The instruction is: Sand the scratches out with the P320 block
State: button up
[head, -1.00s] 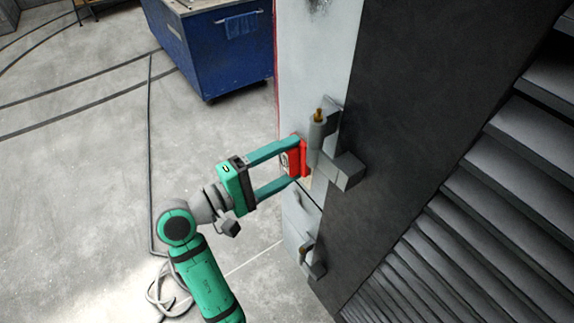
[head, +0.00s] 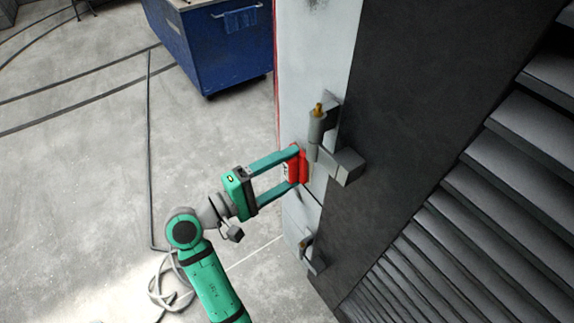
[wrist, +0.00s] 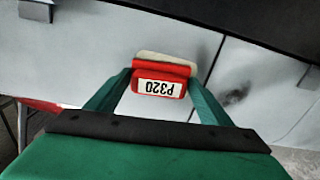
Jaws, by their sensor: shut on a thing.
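My gripper (head: 293,166) is shut on a red sanding block (head: 303,166), one finger on each side of it. In the wrist view the block (wrist: 160,82) shows a white label reading P320, upside down, and a pale pad on its far side. The block is at the light grey panel (head: 317,50); I cannot tell whether the pad touches it. In the wrist view a dark scuffed patch (wrist: 236,94) is on the panel, right of the block. In the head view a dark smudge (head: 318,4) shows at the panel's top edge.
A grey hinge (head: 335,150) with a brass pin sticks out just right of the block. A second hinge (head: 309,252) is lower down. Dark louvres (head: 480,230) fill the right. A blue cabinet (head: 215,50) stands behind. A cable (head: 168,285) lies on the open floor.

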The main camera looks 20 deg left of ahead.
jog(key=shift+s+f, duration=0.1)
jog(key=shift+f, duration=3)
jog(key=shift+w+r, duration=0.15)
jog(key=shift+r, duration=1.6)
jog(key=shift+w+r, duration=0.15)
jog(key=shift+r, duration=1.55)
jog(key=shift+d+r, duration=0.2)
jog(key=shift+r, duration=0.15)
jog(key=shift+c, duration=0.4)
jog(key=shift+a+r, duration=0.15)
jog(key=shift+r, duration=1.6)
